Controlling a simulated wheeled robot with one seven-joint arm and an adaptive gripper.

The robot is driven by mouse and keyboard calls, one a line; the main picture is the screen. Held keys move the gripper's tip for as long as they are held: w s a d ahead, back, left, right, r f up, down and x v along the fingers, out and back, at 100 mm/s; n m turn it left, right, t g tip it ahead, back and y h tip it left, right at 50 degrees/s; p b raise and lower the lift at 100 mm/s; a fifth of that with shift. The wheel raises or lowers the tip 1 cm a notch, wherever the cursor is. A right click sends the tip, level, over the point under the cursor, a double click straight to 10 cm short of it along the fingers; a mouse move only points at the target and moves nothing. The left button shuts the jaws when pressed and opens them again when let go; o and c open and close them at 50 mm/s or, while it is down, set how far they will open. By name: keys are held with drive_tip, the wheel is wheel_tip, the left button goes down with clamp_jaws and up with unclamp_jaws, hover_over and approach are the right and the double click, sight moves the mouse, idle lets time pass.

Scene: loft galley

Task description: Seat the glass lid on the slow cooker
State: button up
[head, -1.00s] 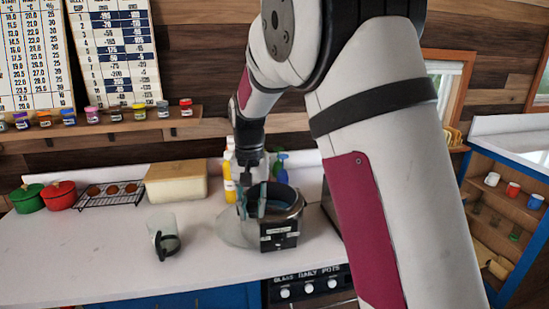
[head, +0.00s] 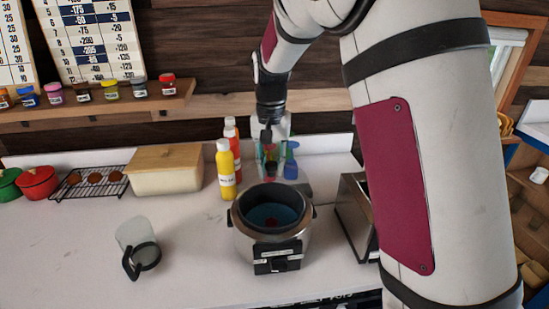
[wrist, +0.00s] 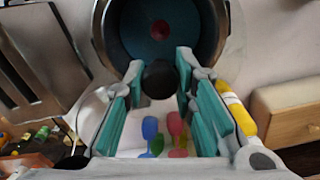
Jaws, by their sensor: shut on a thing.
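The slow cooker (head: 246,232) stands open on the counter, a round steel body with a dark rim and a black front panel. Its blue-grey inside shows a red spot in the middle; in the wrist view the dark opening of the cooker (wrist: 122,30) is at the top. My gripper (head: 270,160) is above and behind the cooker in the head view. In the wrist view its teal fingers are shut on the black knob of the glass lid (wrist: 160,78). The clear glass is hard to make out, so its exact tilt and gap to the rim cannot be told.
A toaster-like metal box (head: 354,218) stands close right of the cooker. Yellow and red bottles (head: 226,172) stand behind it. A glass jug (head: 136,240) with a black handle is at left, a bread box (head: 165,172) behind. The counter between jug and cooker is clear.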

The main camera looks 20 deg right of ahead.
drive_tip(key=shift+f+b, duration=0.55)
drive_tip(key=shift+f, duration=2.35)
drive_tip(key=shift+f, duration=0.65)
idle(0.4)
drive_tip(key=o, duration=1.1)
drive_tip(key=shift+r+p, duration=0.85)
drive_tip(key=shift+r, duration=2.65)
